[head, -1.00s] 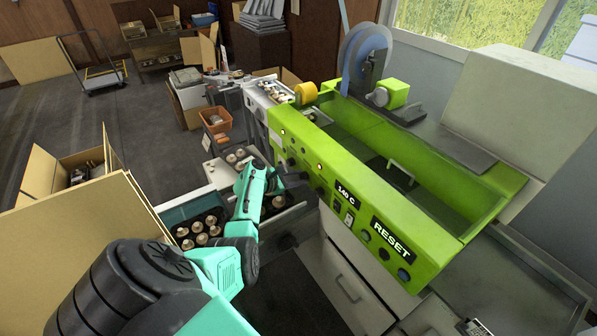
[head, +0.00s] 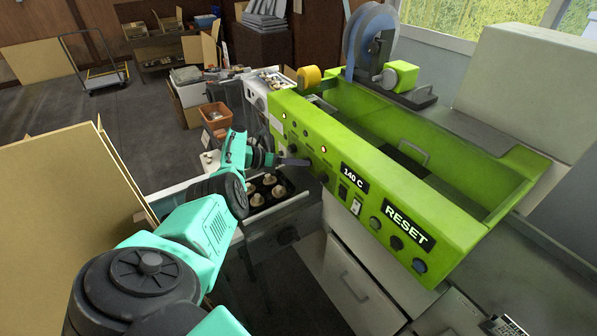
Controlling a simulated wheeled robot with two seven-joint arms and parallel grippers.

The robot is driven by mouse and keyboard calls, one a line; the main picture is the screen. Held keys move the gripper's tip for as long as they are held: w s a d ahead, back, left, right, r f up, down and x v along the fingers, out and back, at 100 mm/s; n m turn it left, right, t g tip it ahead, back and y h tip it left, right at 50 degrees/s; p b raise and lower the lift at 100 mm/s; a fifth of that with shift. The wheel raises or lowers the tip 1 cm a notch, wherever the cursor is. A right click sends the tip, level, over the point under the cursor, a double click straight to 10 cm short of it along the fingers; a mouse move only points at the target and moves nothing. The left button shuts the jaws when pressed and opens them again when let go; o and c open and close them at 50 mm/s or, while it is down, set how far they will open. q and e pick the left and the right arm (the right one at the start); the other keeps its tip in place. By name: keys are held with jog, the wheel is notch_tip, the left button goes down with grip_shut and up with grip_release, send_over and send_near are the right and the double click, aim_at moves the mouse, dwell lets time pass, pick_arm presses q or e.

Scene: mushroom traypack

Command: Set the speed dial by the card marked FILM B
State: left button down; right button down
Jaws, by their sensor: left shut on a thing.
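The lime-green machine's front panel (head: 375,200) carries several dark knobs, small lights, a "140 C" label (head: 355,178) and a "RESET" label (head: 408,225). My left gripper (head: 308,163) is at the panel's front face, left of the "140 C" label. It is shut on what looks like a dial on the panel; its fingers and wrist hide the dial, so its pointer and scale cannot be read. No card marked FILM B is legible in the head view. My right gripper is not in view.
A dark tray of mushrooms (head: 282,196) lies below my left wrist. A film roll (head: 367,40) stands at the machine's back. A tan cardboard box (head: 65,195) is at left. An orange bin (head: 215,117) stands beyond the arm. A keypad-like device (head: 503,326) is at bottom right.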

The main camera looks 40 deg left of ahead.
pick_arm(q)
jog(key=shift+f+n+h+b, duration=0.2)
jog(key=shift+n+h+b, duration=0.45)
jog(key=shift+b, duration=0.6)
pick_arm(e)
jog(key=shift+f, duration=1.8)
pick_arm(q)
jog(key=shift+c, duration=2.4)
grip_release()
jog(key=shift+w, duration=0.1)
jog(key=shift+r, duration=0.1)
jog(key=p+v, duration=0.3)
jog(key=v, duration=1.1)
jog(key=shift+s, duration=0.25)
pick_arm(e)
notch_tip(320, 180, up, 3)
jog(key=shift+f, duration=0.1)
